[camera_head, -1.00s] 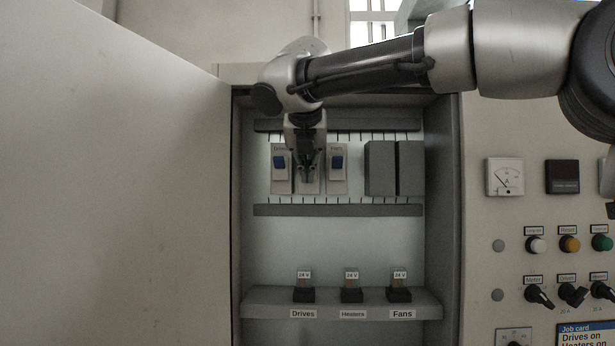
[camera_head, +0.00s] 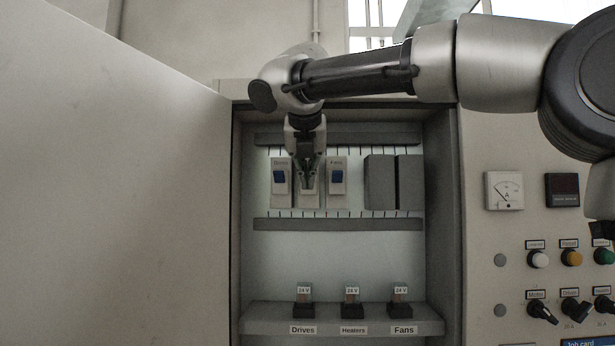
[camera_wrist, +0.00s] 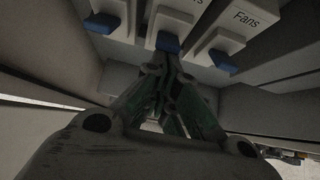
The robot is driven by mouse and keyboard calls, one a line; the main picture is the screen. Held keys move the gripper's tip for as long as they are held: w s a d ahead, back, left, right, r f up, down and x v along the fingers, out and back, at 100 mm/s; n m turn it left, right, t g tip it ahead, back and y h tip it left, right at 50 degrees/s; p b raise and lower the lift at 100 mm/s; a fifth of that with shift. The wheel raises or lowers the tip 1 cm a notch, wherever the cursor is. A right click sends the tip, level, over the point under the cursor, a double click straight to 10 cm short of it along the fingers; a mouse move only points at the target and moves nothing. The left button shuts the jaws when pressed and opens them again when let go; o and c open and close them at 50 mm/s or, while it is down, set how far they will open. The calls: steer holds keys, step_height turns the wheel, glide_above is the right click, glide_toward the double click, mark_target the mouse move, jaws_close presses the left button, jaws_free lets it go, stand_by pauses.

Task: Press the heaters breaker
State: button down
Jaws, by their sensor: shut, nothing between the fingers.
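The heaters breaker (camera_head: 309,201) is the middle one of three pale breakers in the open cabinet. My gripper hides most of it in the head view. In the wrist view its blue switch (camera_wrist: 167,42) shows just beyond the fingertips, with part of its label above. My gripper (camera_head: 309,185) is shut and empty, pointing down in front of this breaker. In the wrist view my gripper (camera_wrist: 172,72) appears close below the blue switch; I cannot tell whether it touches.
The drives breaker (camera_head: 280,195) is close on the left and the fans breaker (camera_head: 337,196) close on the right. Grey blocks (camera_head: 380,182) stand farther right. A shelf (camera_head: 265,318) with labelled 24 V relays lies below. The open door (camera_head: 120,190) bounds the left side.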

steer(key=shift+r, duration=0.2)
steer(key=v, duration=1.1)
steer(key=shift+s+r, duration=0.15)
steer(key=shift+s, duration=0.25)
